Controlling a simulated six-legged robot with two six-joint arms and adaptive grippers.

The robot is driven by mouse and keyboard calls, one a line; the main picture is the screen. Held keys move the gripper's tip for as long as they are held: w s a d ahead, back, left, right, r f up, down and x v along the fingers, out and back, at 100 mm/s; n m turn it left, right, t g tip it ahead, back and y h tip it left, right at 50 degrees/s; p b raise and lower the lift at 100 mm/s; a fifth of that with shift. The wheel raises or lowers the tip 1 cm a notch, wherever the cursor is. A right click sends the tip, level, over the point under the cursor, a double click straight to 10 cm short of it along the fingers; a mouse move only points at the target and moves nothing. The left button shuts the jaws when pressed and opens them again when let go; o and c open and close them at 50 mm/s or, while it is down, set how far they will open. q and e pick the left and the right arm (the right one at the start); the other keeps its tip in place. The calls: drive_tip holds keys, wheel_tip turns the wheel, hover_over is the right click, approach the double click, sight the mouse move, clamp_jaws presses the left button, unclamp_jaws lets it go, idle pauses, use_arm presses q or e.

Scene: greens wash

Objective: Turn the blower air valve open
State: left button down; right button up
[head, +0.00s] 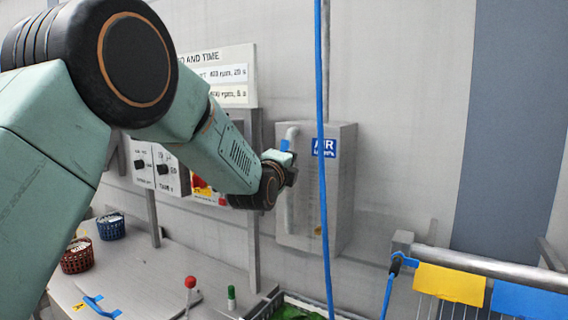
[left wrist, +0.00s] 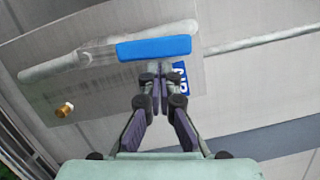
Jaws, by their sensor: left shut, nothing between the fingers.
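The blower air valve has a blue lever handle (left wrist: 153,48) on a grey pipe (left wrist: 60,66), large in the left wrist view. The lever lies nearly along the pipe there. In the head view only a small part of the blue handle (head: 285,145) shows, by the grey air box (head: 342,190) with its blue AIR label (head: 324,148). My left gripper (left wrist: 161,78) is shut and empty, its tips just beside the handle's lower edge in the wrist view; I cannot tell if they touch. In the head view my left gripper (head: 287,165) is at the box front, partly hidden. My right gripper is not in view.
A blue hose (head: 322,110) hangs in front of the box. A control panel (head: 160,170) is behind my arm. Baskets (head: 77,256) and a red-knobbed lever (head: 190,284) are on the counter. A rail with yellow (head: 450,283) and blue cloths is at right.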

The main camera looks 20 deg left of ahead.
use_arm(q)
drive_tip(key=shift+s, duration=6.25)
drive_tip(key=s+d+f+n+g+b, duration=0.15)
drive_tip(key=s+f+n+g, duration=0.35)
drive_tip(key=f, duration=0.8)
drive_tip(key=s+f+n+g+h+b, duration=0.1)
drive_tip(key=s+f+n+b, duration=0.25)
drive_tip(key=f+n, duration=0.65)
drive_tip(key=s+f+n+g+b, duration=0.2)
drive_tip(key=s+f+n+g, duration=0.15)
drive_tip(key=f, duration=1.35)
drive_tip(key=s+f+n+g+b, duration=0.2)
drive_tip(key=s+f+g+b, duration=0.7)
drive_tip(key=s+f, duration=2)
drive_tip(key=s+b, duration=0.1)
drive_tip(key=s, duration=0.1)
drive_tip(key=shift+s+d+f, duration=0.2)
drive_tip(key=shift+s+d, duration=0.2)
